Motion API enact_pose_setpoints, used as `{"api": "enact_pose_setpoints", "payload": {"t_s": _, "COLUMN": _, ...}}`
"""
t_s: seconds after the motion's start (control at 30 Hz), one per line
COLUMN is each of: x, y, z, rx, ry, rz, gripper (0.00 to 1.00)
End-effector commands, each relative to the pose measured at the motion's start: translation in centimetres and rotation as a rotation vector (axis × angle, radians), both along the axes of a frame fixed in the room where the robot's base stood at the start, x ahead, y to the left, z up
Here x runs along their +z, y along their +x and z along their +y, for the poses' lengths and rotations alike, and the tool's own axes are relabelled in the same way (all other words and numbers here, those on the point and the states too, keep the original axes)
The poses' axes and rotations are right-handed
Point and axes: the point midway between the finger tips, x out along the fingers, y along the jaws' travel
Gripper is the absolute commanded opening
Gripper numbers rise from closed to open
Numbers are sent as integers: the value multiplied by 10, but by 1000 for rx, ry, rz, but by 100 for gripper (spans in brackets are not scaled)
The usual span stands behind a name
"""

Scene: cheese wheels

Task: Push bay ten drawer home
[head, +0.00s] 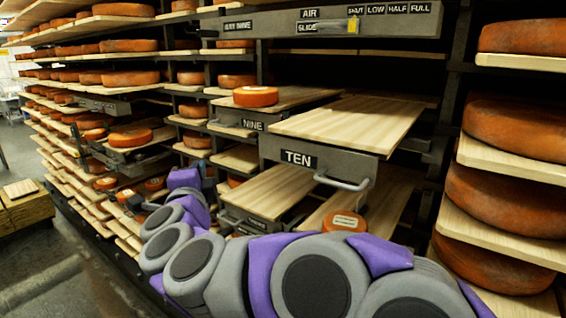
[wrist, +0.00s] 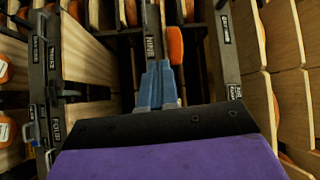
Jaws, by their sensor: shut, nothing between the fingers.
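The bay ten drawer (head: 338,168) stands out from the rack in the middle of the head view. It has a grey front marked TEN, a bar handle (head: 343,183) at its right and a bare wooden board (head: 355,124) on top. My gripper (head: 184,178) is left of the drawer and apart from it, at the end of my arm. In the wrist view my gripper (wrist: 160,82) is shut and empty, with blue-grey fingers pointing at the grey front marked NINE (wrist: 150,45). I cannot make out the ten drawer in the wrist view.
The drawer marked NINE (head: 251,124) is left of ten, with an orange cheese wheel (head: 256,96) on its board. A grey AIR panel (head: 345,20) with a yellow-tagged slide is above. Shelves of large wheels (head: 515,127) stand at right. Free floor (head: 40,260) is at left.

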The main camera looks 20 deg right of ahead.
Motion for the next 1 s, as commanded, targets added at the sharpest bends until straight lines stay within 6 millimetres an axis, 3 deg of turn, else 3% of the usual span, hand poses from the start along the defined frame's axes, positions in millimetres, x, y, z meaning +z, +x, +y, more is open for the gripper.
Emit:
{"api": "enact_pose_setpoints", "payload": {"t_s": 0.2, "x": -14, "y": -9, "z": -48, "rx": -364, "ry": 130, "rz": 1, "gripper": 0}}
{"api": "enact_pose_setpoints", "payload": {"t_s": 0.43, "x": -34, "y": -39, "z": -80, "rx": -650, "ry": 154, "rz": 7, "gripper": 0}}
{"api": "enact_pose_setpoints", "payload": {"t_s": 0.67, "x": -39, "y": -48, "z": -92, "rx": -729, "ry": 151, "rz": 6, "gripper": 0}}
{"api": "enact_pose_setpoints", "payload": {"t_s": 1.0, "x": -39, "y": -23, "z": -123, "rx": -728, "ry": 152, "rz": 9, "gripper": 0}}
